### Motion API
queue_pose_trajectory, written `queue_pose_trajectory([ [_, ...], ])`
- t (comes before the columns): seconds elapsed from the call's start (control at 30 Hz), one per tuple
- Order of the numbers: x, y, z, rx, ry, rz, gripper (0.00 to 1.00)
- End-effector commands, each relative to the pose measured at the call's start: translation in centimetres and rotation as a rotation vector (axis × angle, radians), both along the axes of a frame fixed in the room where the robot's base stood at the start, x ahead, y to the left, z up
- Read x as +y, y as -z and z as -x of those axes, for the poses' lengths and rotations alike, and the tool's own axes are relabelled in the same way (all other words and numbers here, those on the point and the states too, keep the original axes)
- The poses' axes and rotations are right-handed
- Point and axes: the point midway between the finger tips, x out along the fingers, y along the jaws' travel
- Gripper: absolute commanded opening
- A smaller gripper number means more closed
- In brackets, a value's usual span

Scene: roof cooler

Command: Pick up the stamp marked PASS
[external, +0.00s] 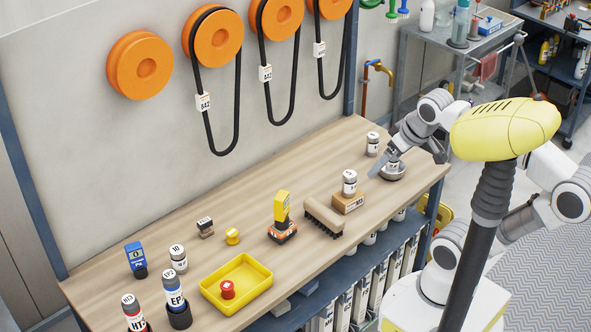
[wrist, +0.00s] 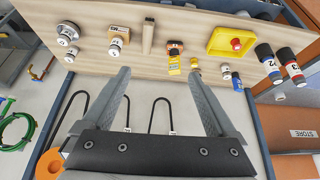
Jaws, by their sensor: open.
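No label reading PASS is legible in either view. A small dark-and-wood block with a white label (external: 205,227), possibly a stamp, sits on the bench left of centre; its text is too small to read. A red knob-like piece (external: 228,289) lies in the yellow tray (external: 258,262), and it also shows in the wrist view (wrist: 236,44). A small yellow knob-like piece (external: 232,236) stands near the labelled block. My gripper (external: 382,167) is at the bench's right end, above the surface, far from these. In the wrist view my gripper (wrist: 156,73) is open and empty.
A yellow-and-orange tool (external: 282,218), a beige brush (external: 324,217) and a wooden block (external: 347,203) bearing a canister stand mid-bench. Canisters (external: 176,300) and a blue device (external: 136,259) crowd the left end. Belts (external: 237,100) hang on the wall behind.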

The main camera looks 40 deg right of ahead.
Motion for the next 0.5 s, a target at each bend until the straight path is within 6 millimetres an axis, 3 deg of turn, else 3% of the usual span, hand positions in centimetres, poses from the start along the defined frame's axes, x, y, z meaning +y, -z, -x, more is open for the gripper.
queue_pose_trajectory([
  [0.27, -1.5, -0.1, -8.9, 0.017, -0.527, 0.493, 0.93],
  [0.37, -0.7, -0.3, -13.1, 0.021, -0.758, 0.713, 0.93],
  [0.5, 2.4, -0.5, -19.2, 0.028, -1.106, 1.055, 0.93],
])
